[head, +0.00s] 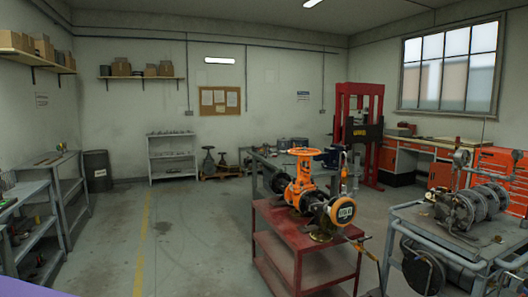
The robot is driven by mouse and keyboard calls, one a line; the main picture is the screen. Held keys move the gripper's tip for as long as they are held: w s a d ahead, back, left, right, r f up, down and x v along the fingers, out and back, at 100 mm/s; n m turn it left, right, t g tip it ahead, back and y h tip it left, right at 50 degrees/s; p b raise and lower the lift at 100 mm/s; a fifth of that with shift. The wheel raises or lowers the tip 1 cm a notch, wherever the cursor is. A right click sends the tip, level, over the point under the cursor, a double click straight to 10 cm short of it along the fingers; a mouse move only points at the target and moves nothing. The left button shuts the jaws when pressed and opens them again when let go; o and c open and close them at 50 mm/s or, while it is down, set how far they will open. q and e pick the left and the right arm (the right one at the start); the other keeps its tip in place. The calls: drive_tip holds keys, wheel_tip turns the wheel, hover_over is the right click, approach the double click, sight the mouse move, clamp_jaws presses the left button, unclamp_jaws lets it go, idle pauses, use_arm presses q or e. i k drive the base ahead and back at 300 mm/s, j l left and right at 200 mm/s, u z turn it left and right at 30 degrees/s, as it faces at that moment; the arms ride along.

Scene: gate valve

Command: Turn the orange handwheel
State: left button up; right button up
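The orange handwheel (305,152) sits on top of an orange gate valve (303,186), right of the middle in the head view. The wheel lies roughly level on its upright stem. The valve is mounted on a pipe piece with dark flanges and a round orange-rimmed end (343,211) facing me. It stands on the top of a red cart (283,226). Neither of my grippers shows in the head view, so nothing is seen touching the wheel.
A grey cart with machinery (466,208) stands close at the right. Grey shelving (35,205) lines the left side. The floor (185,235) left of the red cart is open, with a yellow line. A red press (358,120) stands behind the valve.

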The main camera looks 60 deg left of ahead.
sight(304, 151)
drive_tip(key=u, duration=1.5)
drive_tip(key=i, duration=1.7)
